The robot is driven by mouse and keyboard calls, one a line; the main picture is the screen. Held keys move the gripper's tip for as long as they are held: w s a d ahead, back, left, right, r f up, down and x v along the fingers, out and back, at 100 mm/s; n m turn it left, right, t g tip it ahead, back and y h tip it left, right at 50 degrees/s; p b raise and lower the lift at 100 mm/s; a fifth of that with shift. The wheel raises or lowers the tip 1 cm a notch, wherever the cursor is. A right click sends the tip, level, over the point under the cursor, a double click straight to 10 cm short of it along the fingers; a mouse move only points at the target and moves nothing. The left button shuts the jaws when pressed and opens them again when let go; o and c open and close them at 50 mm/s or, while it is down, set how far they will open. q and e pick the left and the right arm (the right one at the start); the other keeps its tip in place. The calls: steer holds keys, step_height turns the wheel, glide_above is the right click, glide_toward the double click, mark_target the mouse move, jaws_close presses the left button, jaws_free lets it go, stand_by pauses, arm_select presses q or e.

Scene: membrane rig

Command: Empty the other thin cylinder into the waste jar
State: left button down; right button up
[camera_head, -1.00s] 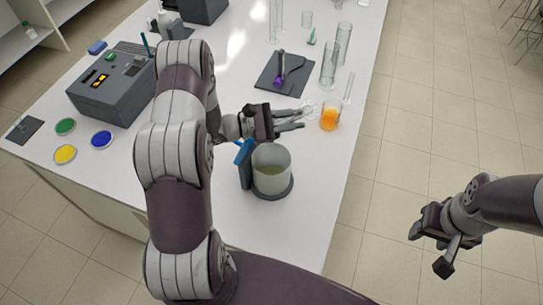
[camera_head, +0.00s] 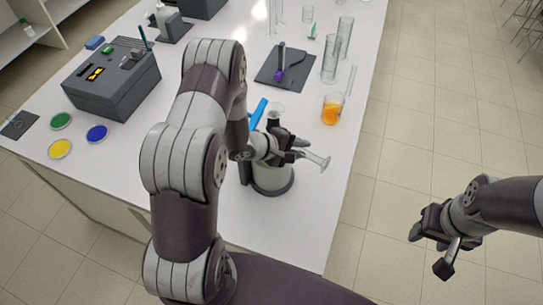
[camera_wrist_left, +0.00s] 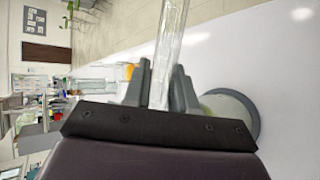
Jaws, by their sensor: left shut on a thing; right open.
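My left gripper (camera_head: 292,150) is shut on a thin clear glass cylinder (camera_head: 314,160), which lies well tilted, close to level, with a flared end toward the right. In the left wrist view the cylinder (camera_wrist_left: 171,50) runs up between the two fingers; I cannot tell whether liquid is in it. The waste jar (camera_head: 270,181), a wide clear vessel on a dark round base, stands right below this gripper, which hides its mouth. Its rim shows beside the fingers in the left wrist view (camera_wrist_left: 235,103). My right gripper (camera_head: 441,240) is open and empty, off the bench at the right.
A beaker of orange liquid (camera_head: 332,109) stands behind the jar, near the bench's right edge. Tall glass cylinders (camera_head: 329,64) stand farther back. A grey machine (camera_head: 115,80) and coloured dishes (camera_head: 97,133) are at left. The bench's front right is clear.

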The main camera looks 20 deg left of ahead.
arm_select(q)
steer(key=f+m+t+y+b, duration=0.1)
steer(key=m+y+b, duration=0.1)
steer(key=y+b, duration=0.1)
steer(key=f+m+t+y+b, duration=0.1)
steer(key=m+y+b, duration=0.2)
steer(key=y, duration=0.3)
steer(key=d+f+m+t+y+b, duration=0.1)
steer(key=f+m+t+y+b, duration=0.1)
steer(key=m+y+b, duration=0.1)
steer(key=shift+w+d+y+b, duration=0.1)
steer(key=shift+w+y+b, duration=0.25)
steer(key=shift+y+b, duration=0.35)
arm_select(e)
step_height(320, 180, down, 12)
steer(key=shift+r, duration=0.2)
